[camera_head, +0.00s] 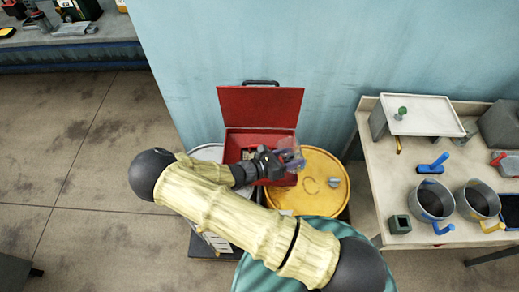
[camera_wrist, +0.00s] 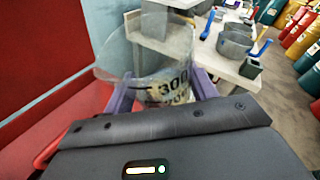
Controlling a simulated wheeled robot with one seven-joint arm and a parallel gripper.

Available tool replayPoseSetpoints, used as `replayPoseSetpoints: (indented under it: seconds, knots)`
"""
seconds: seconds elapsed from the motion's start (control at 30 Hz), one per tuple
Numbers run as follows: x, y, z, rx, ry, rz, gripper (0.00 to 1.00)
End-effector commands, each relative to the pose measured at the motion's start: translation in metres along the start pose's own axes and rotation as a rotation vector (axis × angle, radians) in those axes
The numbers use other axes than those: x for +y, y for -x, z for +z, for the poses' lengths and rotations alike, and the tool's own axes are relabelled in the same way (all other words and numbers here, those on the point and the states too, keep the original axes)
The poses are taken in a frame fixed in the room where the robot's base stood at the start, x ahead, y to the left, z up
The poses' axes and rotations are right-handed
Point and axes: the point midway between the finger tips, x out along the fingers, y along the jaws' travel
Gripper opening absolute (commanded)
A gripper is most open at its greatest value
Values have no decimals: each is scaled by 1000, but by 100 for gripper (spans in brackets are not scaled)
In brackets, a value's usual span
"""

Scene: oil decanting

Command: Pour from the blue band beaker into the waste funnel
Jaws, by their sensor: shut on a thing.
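My gripper (camera_head: 281,163) is shut on a clear beaker (camera_head: 291,151). In the wrist view, the beaker (camera_wrist: 150,62) shows black markings reading 300 between the purple fingers of my gripper (camera_wrist: 163,92). I cannot make out a blue band, the liquid inside or the exact tilt. The red waste funnel (camera_head: 236,143) is a square open box with its lid (camera_head: 260,106) raised against the wall. My arm hides the funnel's front left part.
A yellow drum (camera_head: 316,182) with a grey cap stands right of the funnel, and a pale drum (camera_head: 207,153) left of it. The right workbench (camera_head: 385,150) holds a white stand (camera_head: 425,115), several grey pots and a small dark block (camera_head: 399,224). The floor at left is clear.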

Motion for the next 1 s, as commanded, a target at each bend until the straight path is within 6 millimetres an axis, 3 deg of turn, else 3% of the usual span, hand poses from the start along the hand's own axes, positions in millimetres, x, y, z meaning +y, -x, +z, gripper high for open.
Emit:
replayPoseSetpoints:
  seconds: [0.07, 0.37, 0.6, 1.0]
  knots:
    - [-6, -1, 6, 20, -32, 13, 28]
    - [-10, -8, -7, 104, -166, 68, 28]
    - [-16, -11, -2, 157, -257, 107, 28]
    - [-18, -13, -4, 195, -312, 126, 28]
